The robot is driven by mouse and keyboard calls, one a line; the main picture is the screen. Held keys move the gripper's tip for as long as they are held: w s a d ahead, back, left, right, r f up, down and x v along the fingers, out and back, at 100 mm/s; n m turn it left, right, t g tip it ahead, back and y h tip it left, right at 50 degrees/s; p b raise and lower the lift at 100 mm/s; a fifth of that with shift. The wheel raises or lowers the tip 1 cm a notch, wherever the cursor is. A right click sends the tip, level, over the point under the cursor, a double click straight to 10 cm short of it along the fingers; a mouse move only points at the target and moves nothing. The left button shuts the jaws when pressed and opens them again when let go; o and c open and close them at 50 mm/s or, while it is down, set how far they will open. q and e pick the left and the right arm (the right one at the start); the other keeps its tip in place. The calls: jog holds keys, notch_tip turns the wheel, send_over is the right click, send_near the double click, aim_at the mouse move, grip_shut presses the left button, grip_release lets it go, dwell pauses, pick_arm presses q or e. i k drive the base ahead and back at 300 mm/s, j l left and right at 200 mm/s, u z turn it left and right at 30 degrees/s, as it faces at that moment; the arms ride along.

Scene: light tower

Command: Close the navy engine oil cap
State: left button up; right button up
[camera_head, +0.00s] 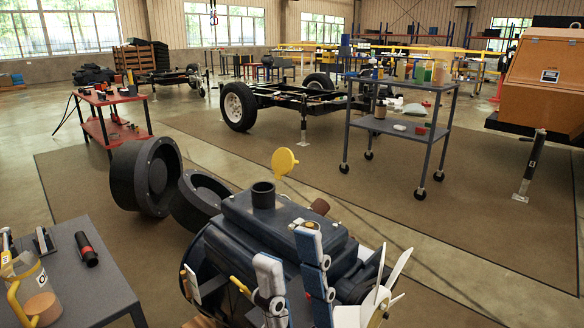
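The navy engine (240,222) stands in the lower middle of the head view. A dark round filler neck (263,196) rises from its top, and its mouth is uncovered. The yellow round cap (284,161) stands raised and tilted at the neck's back right, its short stem reaching down toward the neck. My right arm's blue and white links come up over the engine's front. The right gripper (298,223) seems to be at their upper end, below and right of the neck and apart from the cap; its fingers are unclear. My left arm's link shows lower left, its gripper not discernible.
A white fan (376,296) is at the engine's right front. A brown knob (320,206) sits right of the neck. Black round housings (147,177) stand behind left. A grey table (86,284) is at lower left. The space above the neck looks clear.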

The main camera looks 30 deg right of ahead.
aim_at(283, 162)
jog(key=k+l+u, duration=0.1)
jog(key=l, duration=0.35)
jog(key=k+l+u, duration=0.15)
jog(key=l, duration=0.25)
jog(key=k+l+u, duration=0.1)
jog(key=l, duration=0.35)
jog(key=k+l+u, duration=0.1)
jog(key=k+l, duration=0.15)
jog(key=l, duration=0.15)
jog(key=k+l+u, duration=0.15)
jog(key=l, duration=0.25)
jog(key=l+u, duration=0.4)
jog(key=l, duration=1.7)
jog(key=i, duration=0.05)
